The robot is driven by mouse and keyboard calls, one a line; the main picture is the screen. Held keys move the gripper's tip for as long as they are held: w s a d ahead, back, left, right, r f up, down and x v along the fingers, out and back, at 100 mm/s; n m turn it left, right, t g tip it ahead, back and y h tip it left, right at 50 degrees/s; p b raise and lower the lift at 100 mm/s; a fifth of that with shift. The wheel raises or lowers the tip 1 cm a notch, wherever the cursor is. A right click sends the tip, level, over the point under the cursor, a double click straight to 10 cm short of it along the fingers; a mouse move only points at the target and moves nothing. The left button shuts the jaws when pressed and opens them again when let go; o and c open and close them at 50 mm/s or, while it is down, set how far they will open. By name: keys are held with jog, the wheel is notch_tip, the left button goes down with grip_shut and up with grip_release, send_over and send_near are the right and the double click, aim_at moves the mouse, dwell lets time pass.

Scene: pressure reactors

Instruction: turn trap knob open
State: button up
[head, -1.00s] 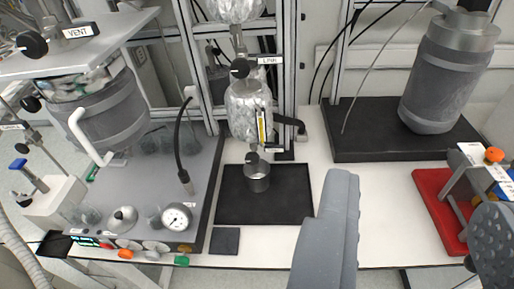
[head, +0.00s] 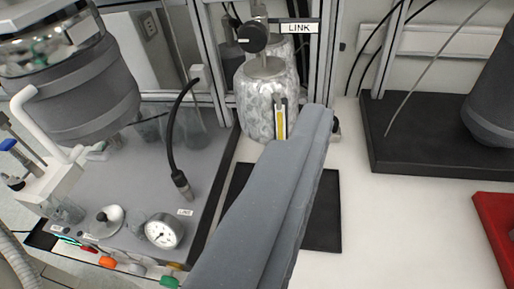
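No knob with a readable TRAP label shows. A black round knob (head: 252,37) sits on the glass line beside a label reading LINK. Below it hangs a foil-wrapped flask (head: 262,100) with a yellow-marked strip. My gripper (head: 300,135) shows as one long grey finger reaching up from the bottom middle, its tip in front of the flask's lower right. I cannot see a second finger, so its opening is unclear. The finger hides the area under the flask, where a small knob and a metal cup showed earlier.
A black mat (head: 322,225) lies under the finger. At left are a grey reactor (head: 85,100), a black hose (head: 172,140) and a pressure gauge (head: 164,230). At right are a black slab (head: 430,150) and a red tray (head: 495,230). White bench between is clear.

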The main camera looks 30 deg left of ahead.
jog(key=w+a+f+y+b, duration=0.1)
jog(key=w+a+f+b, duration=0.3)
jog(key=f, duration=0.8)
jog(key=w+a+f+t+y+b, duration=0.1)
jog(key=w+a+f+b, duration=0.25)
jog(key=a+f, duration=0.65)
jog(key=w+a+f+y+b, duration=0.25)
jog(key=w+f, duration=0.25)
jog(key=f, duration=1)
jog(key=shift+n+h, duration=0.4)
jog(key=shift+h, duration=0.05)
jog(key=shift+d+b+x, duration=0.15)
jog(key=shift+b+x, duration=0.55)
jog(key=shift+x, duration=2.7)
jog(key=shift+d+b+x, duration=0.15)
jog(key=shift+b+x, duration=0.55)
jog(key=shift+x, duration=2.75)
jog(key=shift+w+r, duration=0.1)
jog(key=shift+r, duration=0.1)
jog(key=c, duration=1)
